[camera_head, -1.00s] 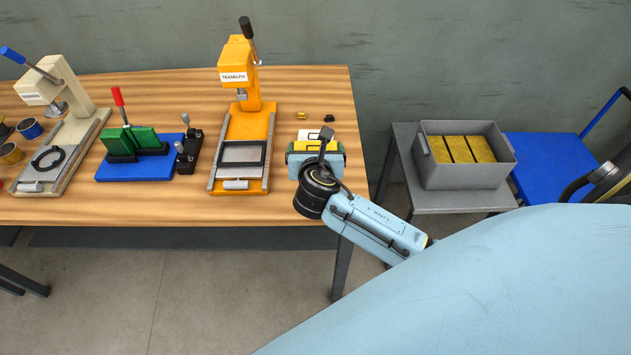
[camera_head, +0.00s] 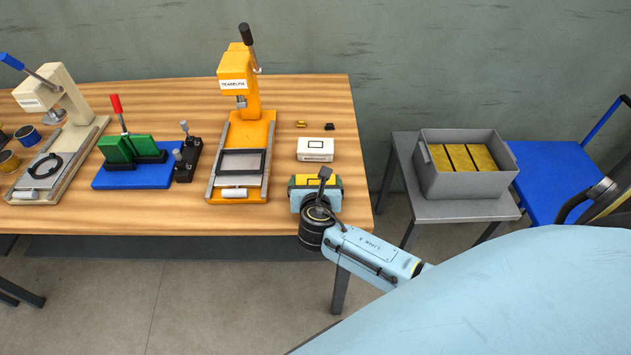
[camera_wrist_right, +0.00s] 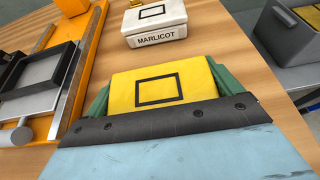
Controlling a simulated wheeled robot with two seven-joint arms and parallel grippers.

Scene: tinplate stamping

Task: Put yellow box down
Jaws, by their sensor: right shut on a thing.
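A yellow box (camera_wrist_right: 182,80) with a black square outline on its top is between the green fingers of my right gripper (camera_wrist_right: 165,90) in the right wrist view. In the head view the right gripper (camera_head: 316,182) is over the right front part of the wooden table (camera_head: 285,215), with a strip of the yellow box (camera_head: 308,180) showing. The gripper is shut on it. I cannot tell whether the underside of the box touches the table. My left gripper is not in view.
A white box (camera_head: 315,149) labelled MARLICOT stands just behind the yellow box. An orange press (camera_head: 252,130) is on the left. A grey bin (camera_head: 468,183) with yellow boxes stands on a side table to the right. Two small pieces lie behind the white box.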

